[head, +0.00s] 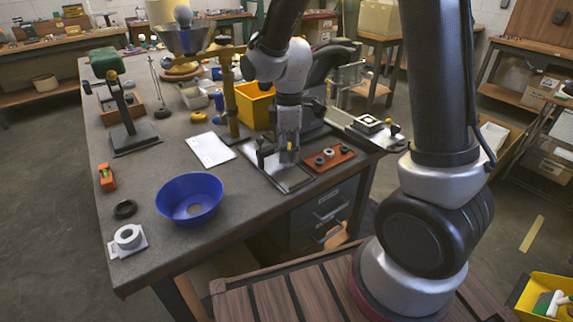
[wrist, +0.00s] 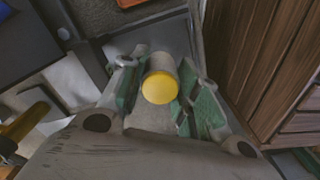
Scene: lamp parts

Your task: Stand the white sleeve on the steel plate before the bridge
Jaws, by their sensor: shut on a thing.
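My gripper (head: 288,150) points down over the dark-edged steel plate (head: 297,183) near the table's front right edge. In the wrist view its green-padded fingers (wrist: 158,92) are shut on a pale cylinder with a yellow end, which looks like the white sleeve (wrist: 161,66). The yellow end faces the camera and the far end is hidden. The sleeve looks roughly upright; I cannot tell if its lower end touches the plate. I cannot clearly make out the bridge behind my gripper.
A reddish board (head: 329,159) with several rings lies just right of the plate. A yellow bin (head: 255,104) stands behind, and a white sheet (head: 210,149) lies left. A blue bowl (head: 190,197), a black ring (head: 125,209) and a white ring (head: 128,237) are farther left.

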